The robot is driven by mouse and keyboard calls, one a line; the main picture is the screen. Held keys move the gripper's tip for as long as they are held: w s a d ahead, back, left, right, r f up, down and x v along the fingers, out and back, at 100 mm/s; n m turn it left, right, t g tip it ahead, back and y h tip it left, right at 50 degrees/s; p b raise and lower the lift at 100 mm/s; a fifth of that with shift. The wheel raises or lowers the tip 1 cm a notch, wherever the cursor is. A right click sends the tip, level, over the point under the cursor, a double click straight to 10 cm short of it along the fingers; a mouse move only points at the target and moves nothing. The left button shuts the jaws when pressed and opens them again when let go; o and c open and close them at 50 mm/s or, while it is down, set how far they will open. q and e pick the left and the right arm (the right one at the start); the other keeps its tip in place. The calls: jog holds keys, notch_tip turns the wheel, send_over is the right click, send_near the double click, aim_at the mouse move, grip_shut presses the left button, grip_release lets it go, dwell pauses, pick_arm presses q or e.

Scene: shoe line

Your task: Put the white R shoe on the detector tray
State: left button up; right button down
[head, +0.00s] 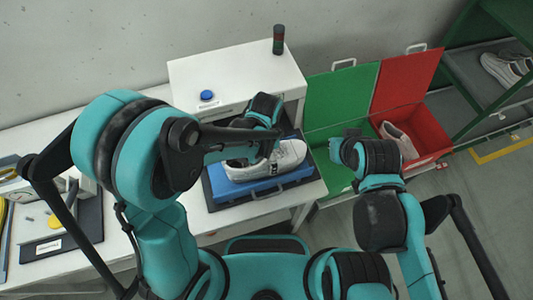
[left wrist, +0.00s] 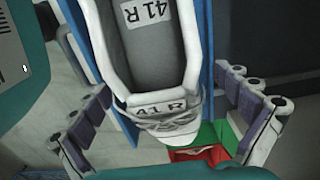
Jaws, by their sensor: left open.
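A white shoe (head: 268,162) rests on the blue detector tray (head: 262,192) on the white table. In the left wrist view the shoe (left wrist: 158,60) has "41 R" on its insole and tongue, with blue tray edges (left wrist: 207,50) on both sides. My left gripper (head: 272,140) is over the shoe and partly covers it. In the left wrist view its fingers (left wrist: 172,112) are spread on either side of the shoe, apart from it. My right gripper (head: 342,150) is over the green bin, right of the tray; its jaws are unclear.
A white box (head: 238,78) with a blue button (head: 207,95) stands behind the tray. Green (head: 342,98) and red (head: 408,80) lids stand open at the right. A pale shoe (head: 398,140) lies in the red bin (head: 427,135). More white shoes (head: 505,68) sit on a green rack.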

pick_arm(q)
notch_tip(320, 180, up, 12)
jog(key=p, duration=0.3)
jog(key=shift+r, duration=0.15)
jog(key=s+a+r+n+t, duration=0.2)
jog(key=a+r+n+t, duration=0.1)
jog(key=a+n, duration=0.4)
jog(key=s+a+r+n+t, duration=0.3)
jog(key=a+n, duration=0.4)
jog(key=a, duration=0.4)
jog(key=shift+r+t, duration=0.6)
jog(key=shift+r, duration=0.05)
jog(key=shift+s+d, duration=0.1)
jog(key=shift+s, duration=0.1)
